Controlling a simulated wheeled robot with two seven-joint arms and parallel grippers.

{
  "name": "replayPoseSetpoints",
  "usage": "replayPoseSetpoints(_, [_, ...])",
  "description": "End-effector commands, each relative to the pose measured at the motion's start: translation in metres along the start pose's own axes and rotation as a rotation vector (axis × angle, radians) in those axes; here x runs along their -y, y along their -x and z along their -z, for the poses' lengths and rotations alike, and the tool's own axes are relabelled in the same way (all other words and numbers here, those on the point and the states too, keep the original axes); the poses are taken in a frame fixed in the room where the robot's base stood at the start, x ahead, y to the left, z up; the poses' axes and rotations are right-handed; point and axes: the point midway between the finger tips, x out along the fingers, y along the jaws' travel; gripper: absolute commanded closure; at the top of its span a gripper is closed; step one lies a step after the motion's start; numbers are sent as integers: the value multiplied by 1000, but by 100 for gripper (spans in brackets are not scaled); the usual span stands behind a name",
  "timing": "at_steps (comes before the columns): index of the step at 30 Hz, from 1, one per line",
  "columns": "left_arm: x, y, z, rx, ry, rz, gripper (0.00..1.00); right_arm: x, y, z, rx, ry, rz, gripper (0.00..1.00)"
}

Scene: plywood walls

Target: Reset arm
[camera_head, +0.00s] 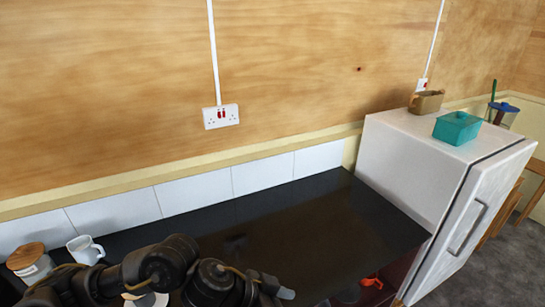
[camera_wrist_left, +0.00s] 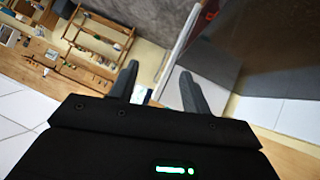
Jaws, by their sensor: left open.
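My left arm comes in from the lower left in the head view, over the dark countertop (camera_head: 310,215). Its gripper (camera_head: 280,288) is at the bottom edge there, small and partly cut off. In the left wrist view my left gripper (camera_wrist_left: 160,72) shows two dark fingers spread apart, with nothing held between them. My right gripper is in neither view.
A white fridge (camera_head: 410,165) stands at the counter's right end, with a teal box (camera_head: 457,128) and a brown container (camera_head: 427,102) on top. A white mug (camera_head: 86,250) and a wooden-lidded jar (camera_head: 29,262) stand at the left. The counter's middle is clear.

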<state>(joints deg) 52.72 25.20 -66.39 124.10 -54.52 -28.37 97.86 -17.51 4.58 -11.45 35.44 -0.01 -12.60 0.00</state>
Motion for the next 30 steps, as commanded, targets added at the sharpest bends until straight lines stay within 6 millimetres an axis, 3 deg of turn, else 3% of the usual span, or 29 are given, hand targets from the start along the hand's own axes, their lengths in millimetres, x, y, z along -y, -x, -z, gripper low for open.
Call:
replayPoseSetpoints(2, [-14, -7, 15, -142, 3, 19, 52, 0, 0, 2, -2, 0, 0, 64])
replayPoseSetpoints(6, [-6, 2, 29, -324, 46, 162, 52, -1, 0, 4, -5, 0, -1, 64])
replayPoseSetpoints(10, [23, 22, 9, -373, 144, 360, 52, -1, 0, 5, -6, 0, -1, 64])
replayPoseSetpoints(14, [54, 47, -51, -289, 278, 565, 52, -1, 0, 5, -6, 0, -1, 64])
replayPoseSetpoints(18, [65, 78, -145, -85, 428, 728, 52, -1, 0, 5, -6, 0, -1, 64])
replayPoseSetpoints(24, [46, 112, -245, 173, 563, 801, 52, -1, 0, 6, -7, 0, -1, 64])
replayPoseSetpoints(30, [14, 140, -313, 369, 665, 803, 52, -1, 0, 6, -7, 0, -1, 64])
